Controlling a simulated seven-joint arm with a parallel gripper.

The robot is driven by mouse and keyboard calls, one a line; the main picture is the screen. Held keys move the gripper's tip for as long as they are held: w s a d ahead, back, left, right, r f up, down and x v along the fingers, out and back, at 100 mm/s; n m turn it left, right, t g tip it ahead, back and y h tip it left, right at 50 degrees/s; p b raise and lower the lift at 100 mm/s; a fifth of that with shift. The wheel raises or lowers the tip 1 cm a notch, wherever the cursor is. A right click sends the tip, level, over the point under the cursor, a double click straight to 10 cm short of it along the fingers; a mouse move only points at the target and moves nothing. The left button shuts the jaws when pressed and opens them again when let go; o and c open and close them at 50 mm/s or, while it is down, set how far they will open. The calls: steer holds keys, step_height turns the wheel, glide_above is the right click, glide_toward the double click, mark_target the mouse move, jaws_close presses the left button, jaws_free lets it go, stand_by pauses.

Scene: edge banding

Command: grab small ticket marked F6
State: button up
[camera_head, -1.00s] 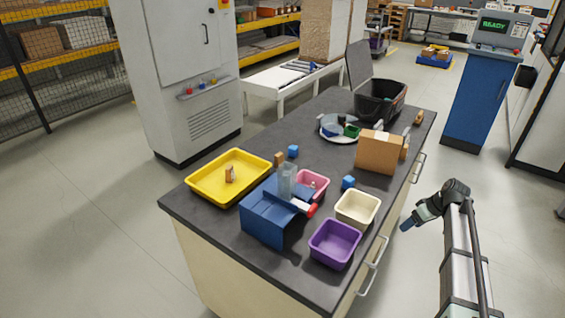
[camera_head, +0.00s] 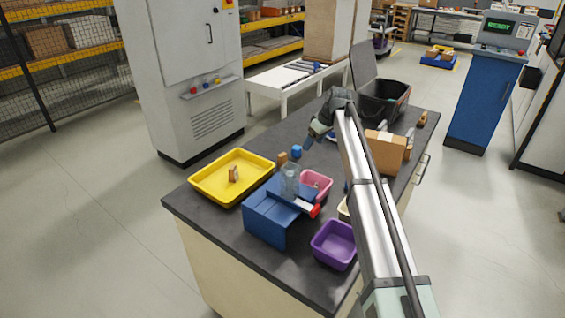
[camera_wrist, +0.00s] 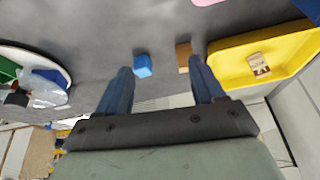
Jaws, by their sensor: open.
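A small tan, ticket-like piece (camera_head: 234,174) stands in the yellow tray (camera_head: 207,189) at the left of the table. It also shows in the wrist view (camera_wrist: 259,65), with dark print and a pale band; I cannot read whether it says F6. My gripper (camera_head: 307,141) is above the far middle part of the table, to the right of and beyond the tray. In the wrist view its two blue fingers (camera_wrist: 160,68) are spread with nothing held between them. The tray lies to the right of the fingers there.
A blue cube (camera_head: 297,151) and wooden block (camera_head: 282,158) sit near my gripper. A blue stand (camera_head: 270,217), pink bin (camera_head: 325,180) and purple bin (camera_head: 335,250) fill the front. A cardboard box (camera_head: 386,150) and black crate (camera_head: 395,92) stand right. A plate (camera_wrist: 62,60) shows in the wrist view.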

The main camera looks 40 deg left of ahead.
glide_toward(284, 155)
steer(key=x, duration=0.6)
steer(key=shift+w+a+f, duration=0.15)
steer(key=shift+w+f, duration=0.1)
steer(key=shift+w, duration=0.05)
steer(key=shift+s+x, duration=0.15)
steer(key=shift+x, duration=1.15)
steer(key=shift+s+x, duration=0.1)
steer(key=shift+x, duration=1.2)
steer(key=shift+c, duration=0.2)
steer(key=c, duration=1)
steer(key=shift+r, duration=0.15)
